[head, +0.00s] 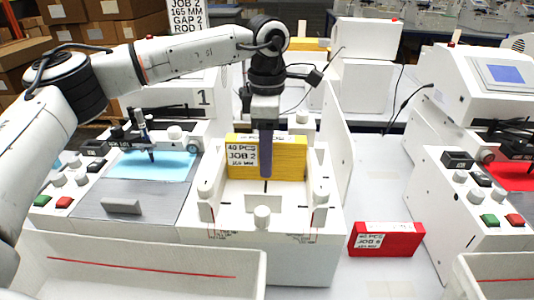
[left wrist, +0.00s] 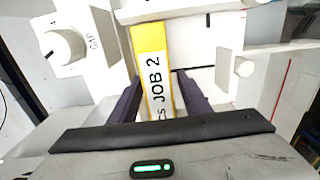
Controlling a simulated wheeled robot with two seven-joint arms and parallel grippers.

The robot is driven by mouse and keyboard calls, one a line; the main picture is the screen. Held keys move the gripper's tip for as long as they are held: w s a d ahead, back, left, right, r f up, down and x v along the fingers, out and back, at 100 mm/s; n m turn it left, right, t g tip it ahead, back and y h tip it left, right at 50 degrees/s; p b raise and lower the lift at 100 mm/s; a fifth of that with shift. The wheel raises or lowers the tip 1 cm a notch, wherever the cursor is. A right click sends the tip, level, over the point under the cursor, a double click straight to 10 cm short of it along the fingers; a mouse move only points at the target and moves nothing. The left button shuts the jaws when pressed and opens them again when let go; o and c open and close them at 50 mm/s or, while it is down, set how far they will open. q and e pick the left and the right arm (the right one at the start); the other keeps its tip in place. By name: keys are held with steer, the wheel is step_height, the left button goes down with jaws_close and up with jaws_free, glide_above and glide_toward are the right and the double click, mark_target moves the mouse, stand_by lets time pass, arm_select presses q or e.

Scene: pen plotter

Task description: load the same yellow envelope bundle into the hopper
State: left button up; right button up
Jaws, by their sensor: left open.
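The yellow envelope bundle (head: 282,160), with a white label reading "40 PCS JOB 2 165 MM", stands upright in the white hopper (head: 262,216) between its side guides. In the left wrist view the bundle's top edge (left wrist: 152,75) shows, with "JOB 2" on it. My left gripper (head: 266,172) is over the bundle, pointing down, with one finger in front of it in the head view. In the left wrist view its dark fingers (left wrist: 158,98) are open, one on each side of the bundle; contact cannot be told. My right gripper is not in view.
A red bundle (head: 386,240) labelled JOB 6 lies on the table right of the hopper. A plotter bed with a light blue sheet (head: 152,166) is on the left. A second machine (head: 478,190) stands at right. Empty white trays (head: 140,262) are in front.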

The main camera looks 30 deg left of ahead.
arm_select(q)
step_height(320, 180, up, 12)
steer(key=shift+r, duration=0.1)
